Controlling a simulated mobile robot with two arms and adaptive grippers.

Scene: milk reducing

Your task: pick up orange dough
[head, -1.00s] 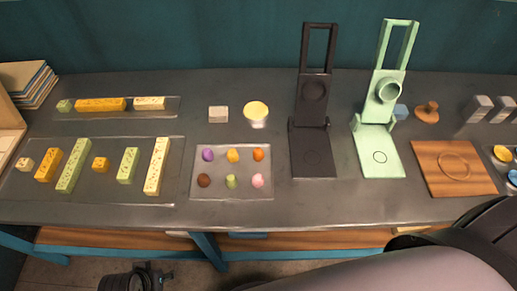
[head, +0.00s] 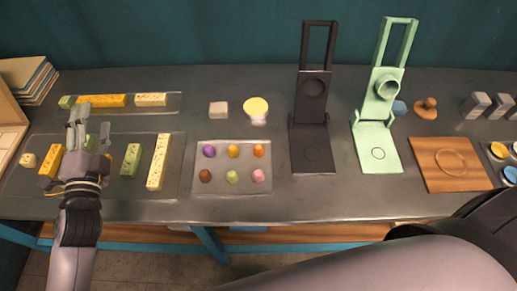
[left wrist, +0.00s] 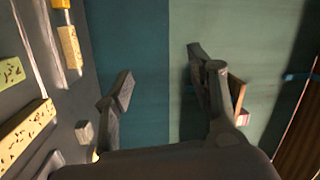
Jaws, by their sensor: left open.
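The orange dough (head: 258,150) is a small ball at the top right of a clear tray (head: 232,189) in the head view. Purple (head: 209,151), yellow (head: 233,151), brown (head: 205,176), green (head: 231,177) and pink (head: 258,176) balls share the tray. My left gripper (head: 87,128) is open and empty, above the left tray of blocks, well to the left of the dough. Its spread fingers show in the left wrist view (left wrist: 160,85), where the dough is not visible. My right gripper is out of the picture; only part of my right arm shows.
Long and short blocks lie in the left tray (head: 172,190) and the back tray (head: 175,110). A dark press (head: 312,150) and a mint press (head: 377,155) stand right of the dough tray. A wooden board (head: 450,180) lies farther right.

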